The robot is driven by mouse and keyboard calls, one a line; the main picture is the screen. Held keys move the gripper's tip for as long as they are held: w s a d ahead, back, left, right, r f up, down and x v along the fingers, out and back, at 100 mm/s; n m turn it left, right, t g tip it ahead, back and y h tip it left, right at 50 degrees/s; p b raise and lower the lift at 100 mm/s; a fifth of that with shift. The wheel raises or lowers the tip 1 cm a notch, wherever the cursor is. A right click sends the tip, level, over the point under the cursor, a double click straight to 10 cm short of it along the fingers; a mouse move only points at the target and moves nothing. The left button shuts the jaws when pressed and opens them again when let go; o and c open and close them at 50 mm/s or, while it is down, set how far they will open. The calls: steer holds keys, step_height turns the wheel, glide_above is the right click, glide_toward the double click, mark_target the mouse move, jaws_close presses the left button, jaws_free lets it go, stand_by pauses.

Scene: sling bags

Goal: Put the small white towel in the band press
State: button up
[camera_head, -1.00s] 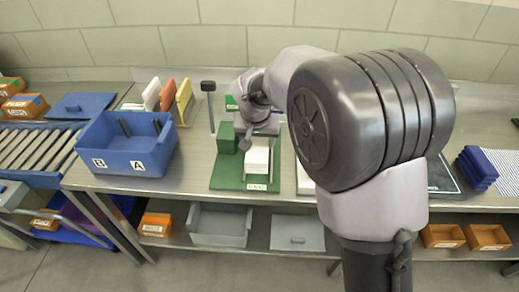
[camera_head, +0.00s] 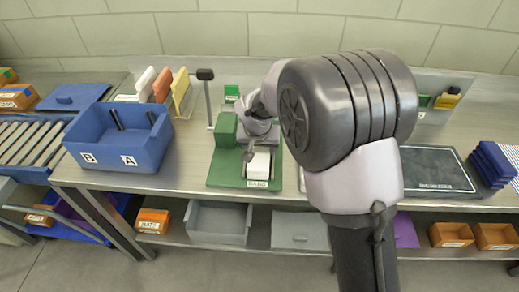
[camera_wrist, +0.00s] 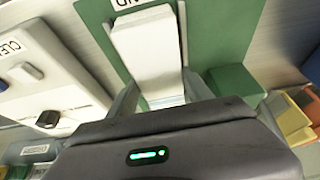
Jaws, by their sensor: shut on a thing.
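The small white towel (camera_wrist: 148,50) is a folded white block between my fingers in the wrist view. It also shows in the head view (camera_head: 259,164), low over the front of the green base. My gripper (camera_wrist: 160,97) is shut on its near end; in the head view the gripper (camera_head: 258,148) is partly hidden by my arm. The band press (camera_head: 225,170) is the green base with a label at its front edge and a green block at its left. The towel lies between grey upright sides near the label; whether it touches the base I cannot tell.
A blue bin (camera_head: 120,145) marked B and A stands to the left. Upright coloured boards (camera_head: 162,85) and a dark-topped post (camera_head: 207,95) stand behind. A white panel with a dark knob (camera_wrist: 47,120) lies beside the press. A dark mat (camera_head: 435,170) lies to the right.

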steer(key=o, duration=1.6)
steer(key=shift+r+p, duration=0.25)
steer(key=shift+p, duration=0.1)
steer(key=p+v, duration=0.3)
steer(key=v, duration=0.9)
steer(key=s+d+r+m, duration=0.2)
steer(key=s+d+r, duration=0.6)
steer(key=s+d+r+m+y, duration=0.1)
steer(key=s+d, duration=0.1)
steer(key=s, duration=0.7)
steer(key=s+d+r+m+t+y, duration=0.1)
steer(key=s+d, duration=0.1)
steer(key=s, duration=0.7)
steer(key=shift+s+d, duration=0.3)
